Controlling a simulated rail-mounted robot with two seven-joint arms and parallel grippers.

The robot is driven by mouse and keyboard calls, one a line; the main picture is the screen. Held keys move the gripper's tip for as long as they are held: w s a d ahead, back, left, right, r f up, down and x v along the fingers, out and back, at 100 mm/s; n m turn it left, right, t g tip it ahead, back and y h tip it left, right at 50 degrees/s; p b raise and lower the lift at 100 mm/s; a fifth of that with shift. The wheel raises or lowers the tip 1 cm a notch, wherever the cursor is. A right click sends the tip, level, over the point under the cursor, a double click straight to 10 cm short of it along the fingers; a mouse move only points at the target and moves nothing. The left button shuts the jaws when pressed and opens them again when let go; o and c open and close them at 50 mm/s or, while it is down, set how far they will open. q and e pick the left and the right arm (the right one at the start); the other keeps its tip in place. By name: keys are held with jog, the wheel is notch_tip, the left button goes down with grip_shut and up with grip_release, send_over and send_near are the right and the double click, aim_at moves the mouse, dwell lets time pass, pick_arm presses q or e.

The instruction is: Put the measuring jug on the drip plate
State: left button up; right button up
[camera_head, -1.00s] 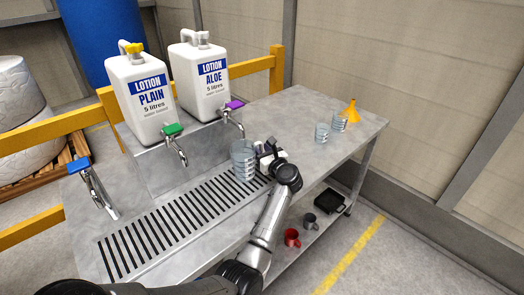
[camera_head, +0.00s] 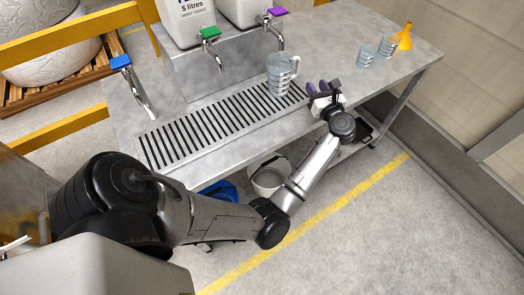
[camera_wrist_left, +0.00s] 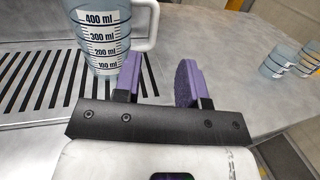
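The measuring jug (camera_head: 280,76) is a clear, bluish jug with a handle. It stands upright on the right end of the slotted drip plate (camera_head: 196,133), its handle toward my left gripper. In the left wrist view the jug (camera_wrist_left: 97,40) shows dark ml marks, and slots of the drip plate (camera_wrist_left: 38,78) show around its base. My left gripper (camera_head: 318,87) has purple finger pads and is just right of the jug, apart from it. In the left wrist view the fingers (camera_wrist_left: 160,80) are spread with nothing between them. My right gripper is out of view.
Two smaller beakers (camera_head: 366,57) (camera_head: 388,45) and an orange funnel (camera_head: 405,38) stand at the table's right. A bucket (camera_head: 268,178) is below.

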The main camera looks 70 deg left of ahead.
pick_arm(q)
jog(key=d+r+m+t+h, duration=0.1)
jog(key=d+m+t+h, duration=0.1)
jog(key=d+m+t, duration=0.55)
jog(key=d+r+m+t+h, duration=0.2)
jog(key=m+t, duration=0.8)
jog(key=m, duration=0.3)
jog(key=s+d+f+m+g+h, duration=0.1)
jog(key=s+d+f+m+h, duration=0.2)
jog(key=d+f+m+h, duration=0.55)
jog(key=s+d+f+m+g+h, duration=0.1)
jog(key=s+d+f+m+h, duration=0.2)
jog(key=d+m+h, duration=0.85)
jog(key=s+f+m+g+y, duration=0.1)
jog(key=s+f+m+g, duration=0.2)
jog(key=s, duration=0.6)
jog(key=s+f+m+g+y, duration=0.2)
jog(key=s+f+m+g, duration=0.2)
jog(key=s, duration=0.5)
jog(key=s+a+f+m+g+y, duration=0.1)
jog(key=s+f+m+g, duration=0.3)
jog(key=s, duration=0.5)
jog(key=m+g+y, duration=0.1)
jog(key=m+g, duration=0.1)
jog(key=m, duration=0.1)
jog(key=shift+f, duration=0.2)
jog(key=shift+w, duration=0.1)
